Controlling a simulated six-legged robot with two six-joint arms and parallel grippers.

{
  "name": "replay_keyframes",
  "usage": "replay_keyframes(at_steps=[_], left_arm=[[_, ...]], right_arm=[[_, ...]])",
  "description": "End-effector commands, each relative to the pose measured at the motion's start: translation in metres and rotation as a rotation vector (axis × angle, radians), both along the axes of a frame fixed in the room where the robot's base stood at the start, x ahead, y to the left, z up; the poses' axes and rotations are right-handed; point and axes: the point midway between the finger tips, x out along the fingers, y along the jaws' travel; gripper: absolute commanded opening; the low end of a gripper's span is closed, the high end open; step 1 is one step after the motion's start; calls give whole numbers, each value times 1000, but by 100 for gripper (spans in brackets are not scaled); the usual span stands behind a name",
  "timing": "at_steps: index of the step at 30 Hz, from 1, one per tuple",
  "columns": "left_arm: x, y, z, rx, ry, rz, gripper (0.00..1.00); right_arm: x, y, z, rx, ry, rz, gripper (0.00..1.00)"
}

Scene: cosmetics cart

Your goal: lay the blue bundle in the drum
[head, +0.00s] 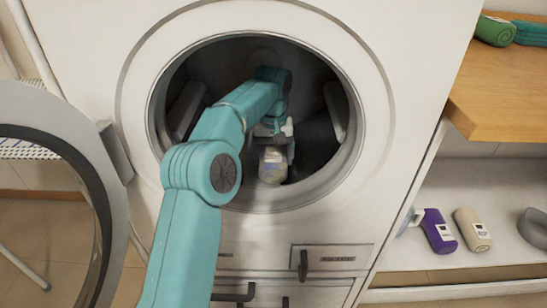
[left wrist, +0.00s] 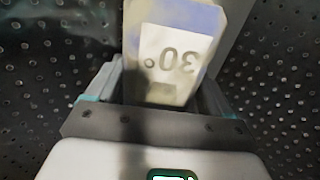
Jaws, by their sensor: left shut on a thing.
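The drum (head: 312,135) is the dark round opening of the white washing machine; its perforated wall (left wrist: 55,65) fills the left wrist view. My left arm reaches through the opening. My left gripper (head: 273,146) is inside and shut on a bundle (head: 272,168), which hangs below it near the front lower rim. In the left wrist view the bundle (left wrist: 170,85) looks pale beige with a bluish upper part and a white label reading 30°. It sits between the two fingers. I cannot tell whether it touches the drum floor. My right gripper is not in view.
The round door (head: 78,155) stands open at the left. A wooden top (head: 500,85) at the right bears a green roll (head: 494,30) and a teal one (head: 531,34). The shelf below holds a purple item (head: 438,231), a beige one (head: 473,229) and a grey one (head: 534,229).

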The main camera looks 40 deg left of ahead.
Motion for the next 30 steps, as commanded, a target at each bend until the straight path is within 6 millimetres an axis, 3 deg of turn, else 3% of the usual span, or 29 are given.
replay_keyframes(at_steps=[4, 5, 18, 30], left_arm=[[1, 0, -4, -1, 1, 0, 44], [1, 0, -3, -1, 1, 0, 91], [1, 0, -1, -1, 1, -1, 92], [1, 0, 68, 0, 1, -1, 92]], right_arm=[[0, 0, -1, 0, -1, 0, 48], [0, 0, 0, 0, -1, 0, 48], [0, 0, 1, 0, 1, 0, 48], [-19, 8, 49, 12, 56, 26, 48]])
